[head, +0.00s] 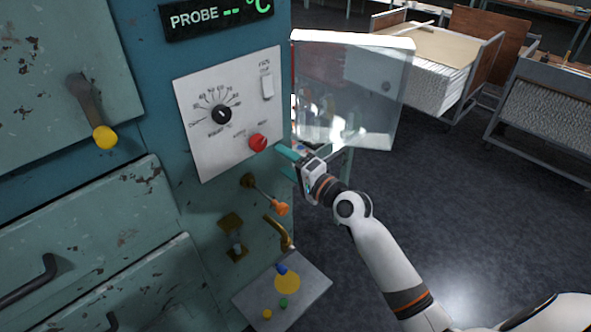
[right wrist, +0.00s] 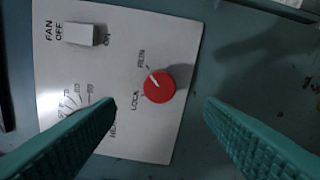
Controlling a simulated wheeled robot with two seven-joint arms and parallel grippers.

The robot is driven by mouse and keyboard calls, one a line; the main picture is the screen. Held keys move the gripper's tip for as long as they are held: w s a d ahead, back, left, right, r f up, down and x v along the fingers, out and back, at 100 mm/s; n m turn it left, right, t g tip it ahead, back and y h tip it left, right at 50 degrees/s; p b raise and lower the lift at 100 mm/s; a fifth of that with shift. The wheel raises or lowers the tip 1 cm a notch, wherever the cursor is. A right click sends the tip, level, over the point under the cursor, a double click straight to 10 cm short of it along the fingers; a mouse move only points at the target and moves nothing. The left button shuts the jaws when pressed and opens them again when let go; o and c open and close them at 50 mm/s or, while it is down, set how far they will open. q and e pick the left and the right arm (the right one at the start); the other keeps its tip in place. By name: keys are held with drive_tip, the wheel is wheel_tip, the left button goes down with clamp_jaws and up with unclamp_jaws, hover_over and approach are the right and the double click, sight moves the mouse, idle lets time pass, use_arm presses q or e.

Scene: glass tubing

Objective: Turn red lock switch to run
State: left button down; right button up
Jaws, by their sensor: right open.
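The red lock switch (head: 258,143) is a round knob on the white control panel (head: 205,150), at its lower right. In the right wrist view the red knob (right wrist: 160,88) has a white pointer line aimed up and left. The RUN label is up-left of it and the LOCK label left of it; I cannot tell exactly which mark it meets. My right gripper (head: 287,163) is open and empty, just right of the knob and apart from it. In the right wrist view its teal fingers (right wrist: 160,107) flank the knob from either side. My left gripper is not in view.
The panel also has a black dial (head: 221,114) and a white fan switch (head: 267,86). A clear glass-like panel (head: 350,90) juts out above my right gripper. An orange-tipped lever (head: 279,208) and a brass pipe (head: 281,236) stick out below. Open floor lies at right.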

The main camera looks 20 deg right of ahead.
drive_tip(key=shift+v, duration=1.5)
wheel_tip(320, 180, down, 19)
drive_tip(key=s+d+n+g+h, duration=0.1)
drive_tip(key=d+g+h, duration=0.1)
drive_tip(key=g+h, duration=0.1)
drive_tip(key=s+f+n+g+h, duration=0.1)
drive_tip(key=s+f+n+g, duration=0.15)
drive_tip(key=s+f, duration=0.6)
drive_tip(key=s+f+n+g+h, duration=0.1)
drive_tip(key=s+f+n+g, duration=0.2)
drive_tip(key=f, duration=1)
drive_tip(key=s+a+f+n+g, duration=0.1)
drive_tip(key=s+f, duration=0.5)
drive_tip(key=s, duration=0.6)
drive_tip(key=s+f+n+g, duration=0.4)
drive_tip(key=s+f, duration=0.2)
drive_tip(key=s, duration=0.6)
drive_tip(key=s+a+f+n+g+h, duration=0.1)
drive_tip(key=s+f, duration=0.5)
drive_tip(key=s, duration=0.6)
drive_tip(key=shift+s+a+f+n+g, duration=0.35)
drive_tip(key=shift+n+g, duration=0.4)
drive_tip(key=shift+n, duration=0.3)
drive_tip(key=shift+w, duration=0.1)
